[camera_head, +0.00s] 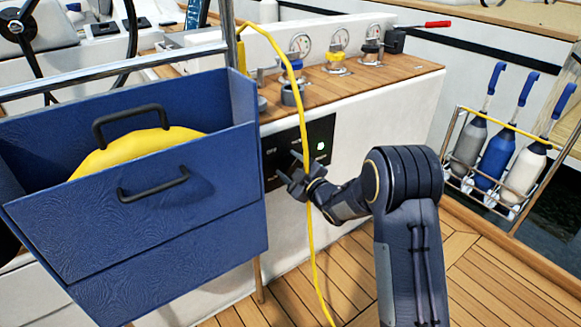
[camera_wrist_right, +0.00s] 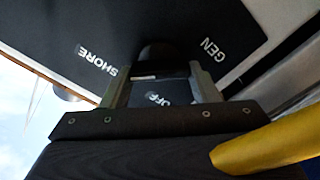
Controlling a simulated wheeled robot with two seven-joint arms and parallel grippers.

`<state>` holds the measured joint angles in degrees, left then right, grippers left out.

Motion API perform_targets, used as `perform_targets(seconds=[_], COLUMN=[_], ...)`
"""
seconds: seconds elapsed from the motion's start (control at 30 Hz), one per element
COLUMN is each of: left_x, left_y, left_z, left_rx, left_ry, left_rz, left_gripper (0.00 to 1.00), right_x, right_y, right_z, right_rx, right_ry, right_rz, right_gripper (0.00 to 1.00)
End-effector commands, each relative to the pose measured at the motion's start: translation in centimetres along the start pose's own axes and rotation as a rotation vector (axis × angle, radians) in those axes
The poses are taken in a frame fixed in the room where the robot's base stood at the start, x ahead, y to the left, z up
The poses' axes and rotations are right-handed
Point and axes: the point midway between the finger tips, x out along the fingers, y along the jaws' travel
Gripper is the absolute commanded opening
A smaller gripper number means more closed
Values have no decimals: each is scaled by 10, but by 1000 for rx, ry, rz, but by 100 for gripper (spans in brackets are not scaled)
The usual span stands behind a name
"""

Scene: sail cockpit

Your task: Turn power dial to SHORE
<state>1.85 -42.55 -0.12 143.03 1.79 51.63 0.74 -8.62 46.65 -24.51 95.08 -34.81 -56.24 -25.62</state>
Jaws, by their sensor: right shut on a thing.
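The black power panel (camera_head: 322,130) is on the white cockpit side wall, with a small green light lit on it. My right gripper (camera_head: 291,168) is at the panel's lower middle and hides the dial in the head view. In the right wrist view, the fingers of my right gripper (camera_wrist_right: 160,75) are closed on the dark power dial (camera_wrist_right: 158,52), one finger on each side. The labels SHORE (camera_wrist_right: 98,62), OFF and GEN (camera_wrist_right: 214,48) surround it. OFF shows between the fingers. I cannot tell which label the dial points to. My left gripper is not in view.
A yellow cable (camera_head: 309,220) hangs in front of the panel, close to my right wrist; something yellow also crosses the right wrist view. A blue bin (camera_head: 190,240) stands close on the left. A rack of bottles (camera_head: 497,140) is at the right.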

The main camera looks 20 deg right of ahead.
Motion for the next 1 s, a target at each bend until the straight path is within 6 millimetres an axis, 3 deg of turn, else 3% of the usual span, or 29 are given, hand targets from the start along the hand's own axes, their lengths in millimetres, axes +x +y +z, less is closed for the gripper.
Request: perform_targets(seconds=[0.13,0.17,0.3,0.67,1.0], left_x=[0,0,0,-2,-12], left_y=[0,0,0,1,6], left_z=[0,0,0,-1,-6], left_rx=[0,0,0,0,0], left_ry=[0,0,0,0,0], left_rz=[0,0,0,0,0], left_gripper=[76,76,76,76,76], right_x=[0,0,0,-6,-61], right_y=[0,0,0,1,2], right_z=[1,1,1,0,0], right_rx=[4,4,2,2,3], right_ry=[-2,-2,-2,-3,-4], right_rz=[2,1,1,0,2], right_gripper=[32,58,76,76,76])
